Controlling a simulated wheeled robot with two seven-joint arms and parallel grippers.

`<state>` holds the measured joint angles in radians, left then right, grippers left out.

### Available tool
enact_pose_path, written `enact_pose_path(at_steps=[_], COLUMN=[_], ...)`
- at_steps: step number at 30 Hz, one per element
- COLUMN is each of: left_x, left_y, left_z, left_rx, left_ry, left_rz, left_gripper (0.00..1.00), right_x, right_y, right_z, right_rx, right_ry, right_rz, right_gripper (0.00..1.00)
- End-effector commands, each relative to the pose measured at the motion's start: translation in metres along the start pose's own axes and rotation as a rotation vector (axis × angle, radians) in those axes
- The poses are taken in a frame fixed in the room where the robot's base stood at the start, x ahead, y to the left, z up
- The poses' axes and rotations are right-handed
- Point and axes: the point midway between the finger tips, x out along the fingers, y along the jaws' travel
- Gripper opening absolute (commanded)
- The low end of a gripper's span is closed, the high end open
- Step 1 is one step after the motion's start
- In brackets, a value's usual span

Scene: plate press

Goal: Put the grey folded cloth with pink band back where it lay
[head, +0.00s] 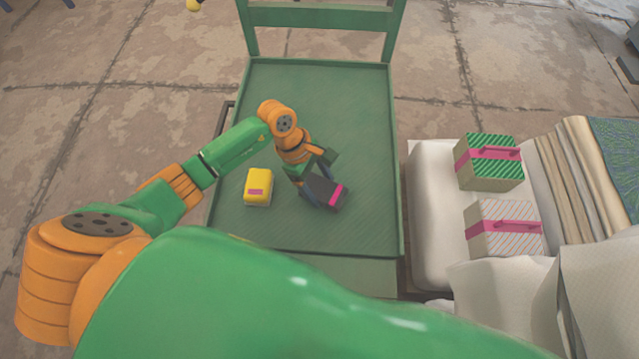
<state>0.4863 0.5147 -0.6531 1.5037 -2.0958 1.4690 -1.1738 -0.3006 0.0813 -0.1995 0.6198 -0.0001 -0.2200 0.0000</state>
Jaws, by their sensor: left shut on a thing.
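The grey folded cloth with pink band (325,187) is at the middle of the green chair-like stand's flat top (350,110). My left gripper (313,188) is shut on the cloth, which sits tilted between its fingers. I cannot tell whether the cloth touches the surface or hangs just above it. The gripper hides part of the cloth's left side. My right gripper is not in view.
A yellow block with a pink label (258,187) lies left of the cloth. At right, a green striped box (488,162) and a white striped box (503,229), both with pink bands, stand on a white cushioned surface (430,215). The stand's far half is clear.

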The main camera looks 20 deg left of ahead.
Motion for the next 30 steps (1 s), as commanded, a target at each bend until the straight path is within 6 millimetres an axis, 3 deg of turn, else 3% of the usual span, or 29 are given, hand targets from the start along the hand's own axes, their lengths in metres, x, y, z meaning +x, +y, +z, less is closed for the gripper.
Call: enact_pose_path(at_steps=[9, 10, 12, 19, 22, 30], left_x=[0.003, 0.003, 0.002, 0.001, -0.010, -0.084], left_y=[0.000, 0.000, 0.000, 0.000, 0.001, 0.002], left_z=[-0.002, -0.002, -0.001, -0.001, 0.000, -0.001], left_rx=[0.001, 0.001, 0.001, 0.000, 0.001, 0.001], left_ry=[0.000, 0.000, 0.000, 0.000, 0.001, 0.003], left_rz=[0.001, 0.001, 0.001, 0.001, 0.003, 0.006], left_gripper=[0.24, 0.79, 0.98, 1.00, 1.00, 1.00], right_x=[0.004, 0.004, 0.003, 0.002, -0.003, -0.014], right_y=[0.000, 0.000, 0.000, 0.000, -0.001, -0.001], right_z=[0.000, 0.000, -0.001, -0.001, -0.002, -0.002], right_rx=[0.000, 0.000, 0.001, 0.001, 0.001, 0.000], right_ry=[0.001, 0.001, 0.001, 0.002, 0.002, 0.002], right_rz=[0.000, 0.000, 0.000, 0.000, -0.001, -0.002], right_gripper=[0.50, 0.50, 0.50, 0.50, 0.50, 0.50])
